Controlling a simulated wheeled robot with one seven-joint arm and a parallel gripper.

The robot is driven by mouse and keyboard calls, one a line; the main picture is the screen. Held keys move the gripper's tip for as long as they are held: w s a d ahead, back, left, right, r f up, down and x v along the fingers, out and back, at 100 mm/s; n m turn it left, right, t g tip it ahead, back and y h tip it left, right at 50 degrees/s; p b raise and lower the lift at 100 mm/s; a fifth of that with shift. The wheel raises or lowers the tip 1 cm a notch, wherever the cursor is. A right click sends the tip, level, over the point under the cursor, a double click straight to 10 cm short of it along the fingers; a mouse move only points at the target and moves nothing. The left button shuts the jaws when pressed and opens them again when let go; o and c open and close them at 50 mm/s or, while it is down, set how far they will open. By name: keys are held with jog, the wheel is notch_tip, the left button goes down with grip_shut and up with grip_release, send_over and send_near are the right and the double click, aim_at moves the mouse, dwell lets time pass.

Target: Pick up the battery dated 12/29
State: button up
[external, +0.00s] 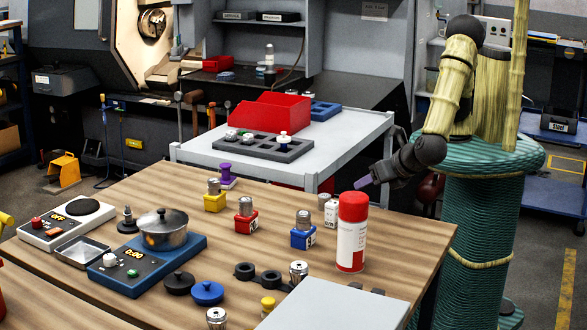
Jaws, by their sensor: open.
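No date is readable on anything, so I cannot tell which thing is the battery dated 12/29. Several small silver-topped items stand on the wooden table: in a yellow block (214,202), a red block (246,223) and a blue block (303,237). Another silver and white cylinder (331,211) stands behind the red and white spray can, partly hidden. Two more silver cylinders stand at the front, one (298,271) near the grey panel and one (216,319) at the picture's bottom edge. My gripper (364,183) is open and empty, above the table's far right corner, apart from everything.
The tall red and white can (351,235) stands near the right edge. A grey cart (341,145) with a red bin (270,112) stands behind.

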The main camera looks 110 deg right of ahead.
jog(key=s+a+n+t, duration=0.1)
jog(key=a+n+t, duration=0.3)
jog(key=a, duration=0.4)
jog(key=shift+s+a+f+h, duration=0.2)
jog(key=shift+a+h, duration=0.1)
jog(key=shift+h, duration=0.1)
jog(key=p, duration=0.2)
send_near(333, 203)
jog(key=x, duration=0.5)
jog(key=shift+d+f, duration=0.1)
jog(key=shift+f, duration=0.35)
jog(key=shift+w+d+p, duration=0.15)
jog(key=shift+d+p, duration=0.15)
jog(key=shift+p, duration=0.05)
jog(key=p+x, duration=0.1)
jog(key=x, duration=0.3)
jog(key=shift+w+d+f, duration=0.1)
jog(key=shift+w+f, duration=0.1)
